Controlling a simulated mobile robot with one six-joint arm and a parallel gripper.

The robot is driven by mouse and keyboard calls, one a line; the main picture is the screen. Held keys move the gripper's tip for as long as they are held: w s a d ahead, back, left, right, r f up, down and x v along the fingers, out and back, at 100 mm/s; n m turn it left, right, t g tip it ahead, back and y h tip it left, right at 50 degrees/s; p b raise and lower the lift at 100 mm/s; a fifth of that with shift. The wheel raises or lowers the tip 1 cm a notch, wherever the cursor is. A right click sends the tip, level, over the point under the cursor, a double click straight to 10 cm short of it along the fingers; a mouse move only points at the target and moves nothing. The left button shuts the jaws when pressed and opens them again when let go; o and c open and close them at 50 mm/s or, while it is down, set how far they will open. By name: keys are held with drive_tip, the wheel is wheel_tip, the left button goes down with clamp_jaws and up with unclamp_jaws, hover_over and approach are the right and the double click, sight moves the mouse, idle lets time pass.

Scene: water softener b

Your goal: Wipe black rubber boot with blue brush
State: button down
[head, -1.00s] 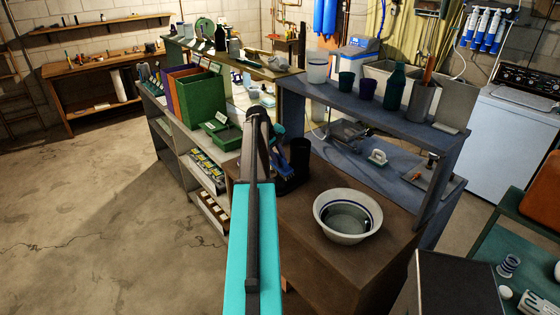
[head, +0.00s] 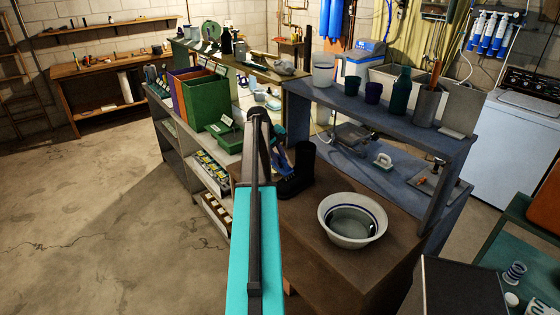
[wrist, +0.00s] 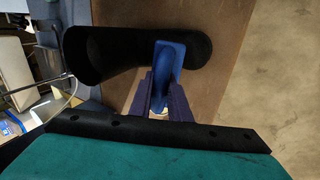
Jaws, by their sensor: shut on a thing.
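The black rubber boot (head: 303,162) stands upright on the brown wooden bench, left of the white bowl. My gripper (head: 279,160) is at the boot's left side, partly hidden behind my own arm. In the wrist view, my gripper's purple fingers (wrist: 159,98) are shut on the blue brush (wrist: 167,62). The brush overlaps the boot (wrist: 125,52) near its foot end; the boot's open top faces left in that view. The brush is against or very close to the boot; exact contact cannot be told. The brush's bristles are hidden.
A white bowl with a blue band (head: 352,220) stands on the brown bench (head: 325,265) right of the boot. A blue-grey shelf unit (head: 400,128) with cups and bottles rises behind. A green bin (head: 207,99) stands at the back left. The floor at left is clear.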

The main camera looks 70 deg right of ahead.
drive_tip(key=shift+s+d+r+p+v, duration=0.15)
drive_tip(key=shift+p+v, duration=0.2)
drive_tip(key=shift+v, duration=0.55)
drive_tip(key=shift+s+d+p+v, duration=0.1)
drive_tip(key=shift+p+v, duration=0.25)
drive_tip(key=shift+v, duration=0.6)
drive_tip(key=shift+s+d+r+p+v, duration=0.15)
drive_tip(key=shift+p+v, duration=0.2)
drive_tip(key=shift+v, duration=0.55)
drive_tip(key=shift+w, duration=0.1)
drive_tip(key=shift+r, duration=0.1)
drive_tip(key=shift+v, duration=1.4)
drive_tip(key=shift+d, duration=0.15)
